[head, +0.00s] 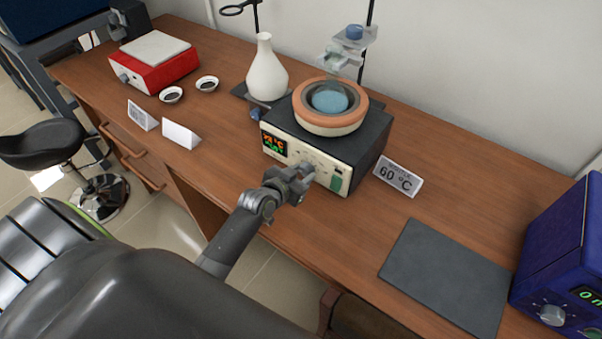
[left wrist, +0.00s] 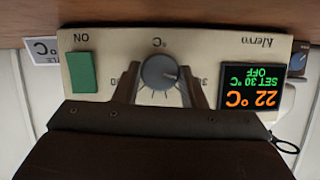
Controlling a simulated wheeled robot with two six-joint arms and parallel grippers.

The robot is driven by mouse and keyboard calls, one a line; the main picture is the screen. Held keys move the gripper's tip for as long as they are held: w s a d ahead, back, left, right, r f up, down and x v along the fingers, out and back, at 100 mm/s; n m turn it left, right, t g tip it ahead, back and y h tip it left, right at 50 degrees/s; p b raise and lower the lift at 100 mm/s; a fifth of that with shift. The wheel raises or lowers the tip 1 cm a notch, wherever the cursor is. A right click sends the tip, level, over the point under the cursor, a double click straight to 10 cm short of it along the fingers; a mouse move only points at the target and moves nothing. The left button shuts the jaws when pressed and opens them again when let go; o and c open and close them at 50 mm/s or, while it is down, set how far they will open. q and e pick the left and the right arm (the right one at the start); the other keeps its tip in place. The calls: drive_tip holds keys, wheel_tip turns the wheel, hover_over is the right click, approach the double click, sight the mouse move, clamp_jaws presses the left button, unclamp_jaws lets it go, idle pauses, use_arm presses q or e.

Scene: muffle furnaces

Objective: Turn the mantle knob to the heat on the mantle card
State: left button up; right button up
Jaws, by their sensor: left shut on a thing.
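The heating mantle (head: 325,140) is a dark box with a cream front panel and an orange-rimmed bowl holding a blue-tinted round vessel. Its grey mantle knob (left wrist: 159,72) shows in the left wrist view, which is upside down. My left gripper (head: 298,174) is at the panel, shut on the knob with a finger on each side. In the head view the gripper hides the knob. The display (left wrist: 250,92) reads 22 °C, SET 30 °C, OFF. The green switch (left wrist: 82,72) is beside the word ON. The mantle card (head: 397,177) reads 60 °C and stands right of the mantle.
A white flask (head: 266,70) stands behind left of the mantle. A red hotplate (head: 155,62), two small dishes and two more cards are at the left. A grey mat (head: 445,275) lies at the right, beside a blue device (head: 565,265). A stand with a clamp rises behind.

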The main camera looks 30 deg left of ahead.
use_arm(q)
drive_tip(key=shift+d+m+y+p, duration=0.1)
drive_tip(key=shift+m+y+p, duration=0.2)
drive_tip(key=shift+m+p, duration=0.25)
drive_tip(key=shift+m+y, duration=0.5)
drive_tip(key=shift+m, duration=0.05)
drive_tip(key=shift+d+f+m+t+y, duration=0.15)
drive_tip(key=shift+m+t+y, duration=0.2)
drive_tip(key=shift+m, duration=0.25)
drive_tip(key=shift+f+m+b, duration=0.1)
drive_tip(key=shift+m+b, duration=0.3)
drive_tip(key=m+y+b, duration=0.1)
drive_tip(key=m+b, duration=0.1)
drive_tip(key=b, duration=0.1)
drive_tip(key=m+t+y+b, duration=0.1)
drive_tip(key=m+b, duration=0.1)
drive_tip(key=b, duration=0.1)
drive_tip(key=m+t+y+b, duration=0.1)
drive_tip(key=b, duration=0.1)
drive_tip(key=shift+d+f+m+b, duration=0.1)
drive_tip(key=shift+f+m+b, duration=0.25)
drive_tip(key=shift+m+b, duration=0.05)
drive_tip(key=shift+s+r+m+t+y+b, duration=0.1)
drive_tip(key=shift+m+t+y+b, duration=0.25)
drive_tip(key=shift+m+b, duration=0.75)
